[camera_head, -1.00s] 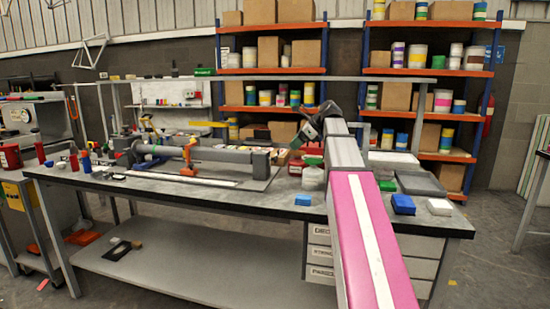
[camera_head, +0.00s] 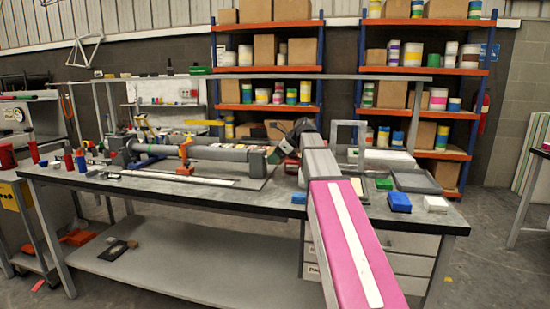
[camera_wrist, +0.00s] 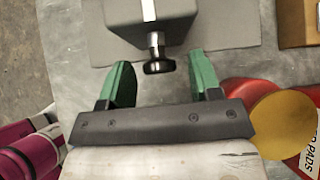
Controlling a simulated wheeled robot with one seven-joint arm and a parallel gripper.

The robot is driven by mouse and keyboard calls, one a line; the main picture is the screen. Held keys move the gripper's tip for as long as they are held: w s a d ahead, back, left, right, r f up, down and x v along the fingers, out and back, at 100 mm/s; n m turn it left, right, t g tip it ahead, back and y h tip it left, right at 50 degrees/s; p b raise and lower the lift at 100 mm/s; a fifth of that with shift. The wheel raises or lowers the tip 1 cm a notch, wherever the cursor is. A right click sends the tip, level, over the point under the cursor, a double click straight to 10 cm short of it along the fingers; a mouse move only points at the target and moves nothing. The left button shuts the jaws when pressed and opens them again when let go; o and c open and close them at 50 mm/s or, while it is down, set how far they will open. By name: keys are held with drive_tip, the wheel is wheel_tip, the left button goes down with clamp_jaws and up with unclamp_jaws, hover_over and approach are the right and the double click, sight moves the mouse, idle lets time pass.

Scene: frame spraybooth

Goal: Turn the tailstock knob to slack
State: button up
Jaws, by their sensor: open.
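The tailstock (camera_head: 257,160) is a grey block at the right end of the long grey cylinder on the bench. In the wrist view the tailstock (camera_wrist: 150,22) is at the top, with a bright metal stem and a small black tailstock knob (camera_wrist: 159,67) pointing toward my gripper. My gripper (camera_wrist: 159,60) has two green fingers, spread apart. The knob shows between the fingertips, with a gap on each side; whether it is at their depth I cannot tell. In the head view my gripper (camera_head: 287,148) is just right of the tailstock, partly hidden by my arm.
An orange clamp (camera_head: 185,157) stands around the cylinder. Red rounded things and a tan disc (camera_wrist: 283,119) lie close right of my gripper in the wrist view.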

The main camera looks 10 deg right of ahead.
drive_tip(key=c, duration=0.9)
drive_tip(key=shift+s+a+f+n+t+h, duration=0.15)
drive_tip(key=shift+f+n+t+h, duration=0.1)
drive_tip(key=shift+n+t, duration=1.5)
drive_tip(key=shift+s+f+n+t+h, duration=0.15)
drive_tip(key=shift+n+t, duration=0.9)
drive_tip(key=shift+t, duration=1.35)
drive_tip(key=shift+s+a+f+n+t+h, duration=0.15)
drive_tip(key=shift+n+t+h, duration=0.15)
drive_tip(key=shift+n+t, duration=1.45)
drive_tip(key=shift+d+t, duration=0.1)
drive_tip(key=shift+t, duration=0.5)
